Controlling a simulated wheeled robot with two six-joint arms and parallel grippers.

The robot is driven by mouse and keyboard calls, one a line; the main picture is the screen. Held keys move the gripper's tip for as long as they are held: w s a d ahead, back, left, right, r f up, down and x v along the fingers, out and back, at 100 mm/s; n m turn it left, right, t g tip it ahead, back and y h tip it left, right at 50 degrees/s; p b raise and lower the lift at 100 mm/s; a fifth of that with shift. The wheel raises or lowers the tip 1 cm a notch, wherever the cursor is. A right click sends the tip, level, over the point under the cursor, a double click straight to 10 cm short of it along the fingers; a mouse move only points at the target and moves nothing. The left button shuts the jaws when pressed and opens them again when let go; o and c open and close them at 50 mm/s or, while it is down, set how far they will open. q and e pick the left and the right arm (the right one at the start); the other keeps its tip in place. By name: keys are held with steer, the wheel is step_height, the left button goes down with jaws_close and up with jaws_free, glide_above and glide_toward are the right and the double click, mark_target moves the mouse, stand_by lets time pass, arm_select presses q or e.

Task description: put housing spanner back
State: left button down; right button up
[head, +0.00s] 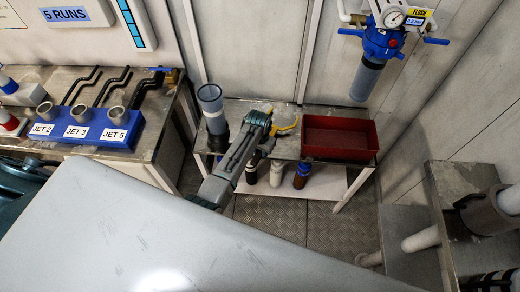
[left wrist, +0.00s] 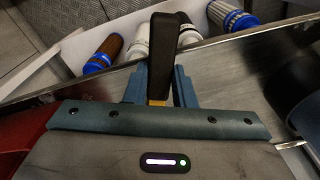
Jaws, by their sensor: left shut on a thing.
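The housing spanner has a yellow curved head (head: 288,126) and a dark handle. In the head view it is at the low metal table, left of the red tray. My left gripper (head: 266,143) is shut on it; the hand partly hides the handle. In the left wrist view the dark handle (left wrist: 160,55) stands between the blue fingers (left wrist: 158,90), with a bit of yellow at its base. I cannot tell whether the spanner touches the table. My right gripper is not in view.
The red tray (head: 338,151) stands on the right of the low table (head: 284,148). A grey and black cylinder (head: 213,110) stands at its left end. A blue filter housing (head: 368,75) hangs on the wall.

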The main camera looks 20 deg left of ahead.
arm_select(q)
steer(key=shift+f, duration=0.15)
steer(key=c, duration=1.2)
jaws_free()
step_height(320, 180, up, 13)
steer(key=shift+s, duration=0.35)
